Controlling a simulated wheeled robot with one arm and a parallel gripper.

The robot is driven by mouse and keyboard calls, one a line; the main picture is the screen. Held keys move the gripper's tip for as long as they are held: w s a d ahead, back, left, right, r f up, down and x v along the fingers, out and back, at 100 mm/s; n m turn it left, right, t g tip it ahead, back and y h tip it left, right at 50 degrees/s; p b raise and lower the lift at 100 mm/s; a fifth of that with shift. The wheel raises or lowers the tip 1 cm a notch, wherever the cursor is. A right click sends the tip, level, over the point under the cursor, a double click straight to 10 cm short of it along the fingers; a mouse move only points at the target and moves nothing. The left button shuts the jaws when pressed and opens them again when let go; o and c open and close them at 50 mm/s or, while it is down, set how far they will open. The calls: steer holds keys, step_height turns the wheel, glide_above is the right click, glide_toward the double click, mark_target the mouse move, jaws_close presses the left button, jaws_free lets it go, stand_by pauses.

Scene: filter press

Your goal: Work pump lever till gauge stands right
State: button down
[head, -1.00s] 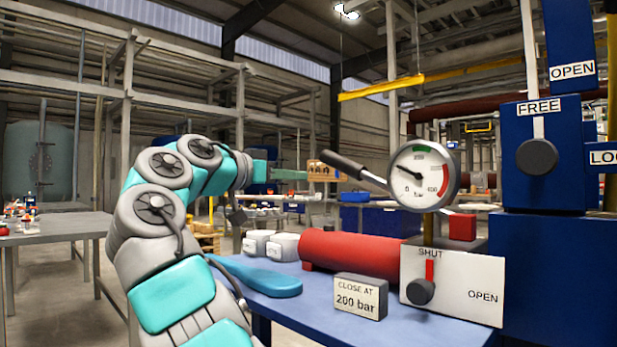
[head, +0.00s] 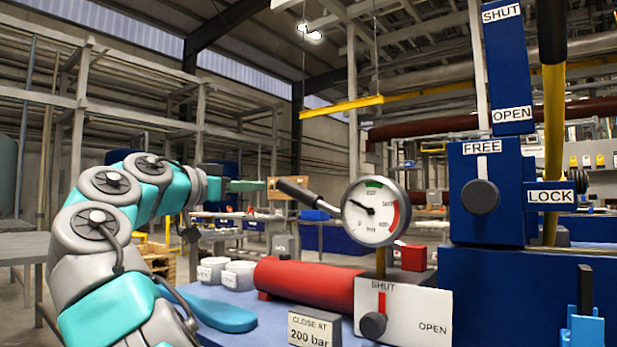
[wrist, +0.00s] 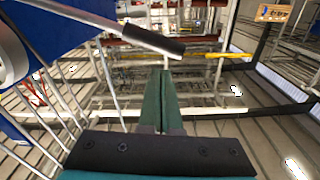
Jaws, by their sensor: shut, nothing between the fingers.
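The pump lever (head: 308,197) is a metal rod with a black grip, slanting up to the left beside the gauge. It also crosses the top of the wrist view (wrist: 150,38). The round gauge (head: 375,211) has a green band at the top and a red band at the right. Its needle points to the upper left, short of the green band. My gripper (head: 262,186) is shut and empty, just left of the grip's end. In the wrist view its green fingers (wrist: 164,75) are together, pointing near the grip; no contact is evident.
A sign reading "CLOSE AT 200 bar" (head: 314,328) stands at the bench front. The valve knob (head: 373,325) has its red mark at SHUT. The blue housing's knob (head: 480,197) points to FREE. A red cylinder (head: 306,283) and blue tool (head: 212,312) lie on the bench.

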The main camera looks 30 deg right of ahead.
steer(key=s+d+r+m+p, duration=0.1)
steer(key=r+m+p, duration=0.1)
steer(key=s+d+r+m+h+p, duration=0.1)
steer(key=d+r+p, duration=0.1)
steer(key=shift+s+d+m+g, duration=0.2)
steer(key=shift+d+m+g, duration=0.1)
steer(key=shift+m, duration=0.1)
steer(key=shift+f, duration=0.1)
steer(key=r+p, duration=0.1)
steer(key=p, duration=0.1)
glide_above(304, 196)
steer(key=shift+r, duration=0.2)
steer(key=shift+w+a+f, duration=0.15)
steer(key=shift+w+f, duration=0.05)
steer(key=shift+f, duration=0.45)
steer(key=shift+w+a+f, duration=0.15)
steer(key=shift+w+f, duration=0.1)
steer(key=shift+f, duration=0.35)
steer(key=shift+w+a+f, duration=0.15)
steer(key=shift+w+f, duration=0.05)
steer(key=shift+f, duration=0.45)
